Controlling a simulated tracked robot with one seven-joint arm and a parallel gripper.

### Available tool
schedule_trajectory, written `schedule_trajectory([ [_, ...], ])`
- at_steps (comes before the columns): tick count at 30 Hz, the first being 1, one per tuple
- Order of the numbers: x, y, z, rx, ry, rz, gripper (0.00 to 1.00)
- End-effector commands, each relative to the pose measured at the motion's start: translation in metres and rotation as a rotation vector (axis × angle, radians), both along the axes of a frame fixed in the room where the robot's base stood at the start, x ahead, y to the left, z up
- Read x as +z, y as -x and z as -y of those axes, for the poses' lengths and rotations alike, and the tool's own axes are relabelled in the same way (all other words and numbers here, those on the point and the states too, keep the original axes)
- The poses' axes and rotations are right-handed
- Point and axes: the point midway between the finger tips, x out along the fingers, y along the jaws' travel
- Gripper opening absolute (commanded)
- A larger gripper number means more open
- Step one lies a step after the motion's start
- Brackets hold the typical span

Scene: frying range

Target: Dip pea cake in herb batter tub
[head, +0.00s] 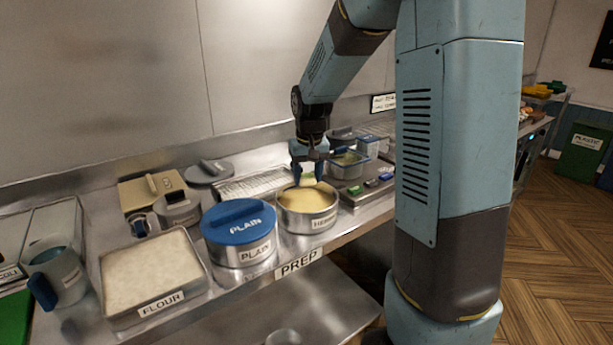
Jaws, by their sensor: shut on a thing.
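The herb batter tub (307,222) is a round metal tub with a label that begins "HERB", open and filled with yellowish batter. It stands on the steel prep counter. My gripper (308,178) points down directly over the tub. It is shut on a small pale green piece, the pea cake (308,181), which shows between the fingers. The cake is at or just above the batter; I cannot tell whether it touches.
Behind is a wire rack (250,186). Right are a metal container (347,169) and a tray with coloured clips (367,194).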

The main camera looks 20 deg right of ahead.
Motion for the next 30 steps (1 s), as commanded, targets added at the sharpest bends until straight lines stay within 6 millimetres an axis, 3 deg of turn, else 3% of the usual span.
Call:
schedule_trajectory([
  [14,0.001,0.0,0.0,0.0,0.0,0.0,0.35],
  [30,0.03,0.0,0.0,0.0,0.0,0.0,0.35],
])
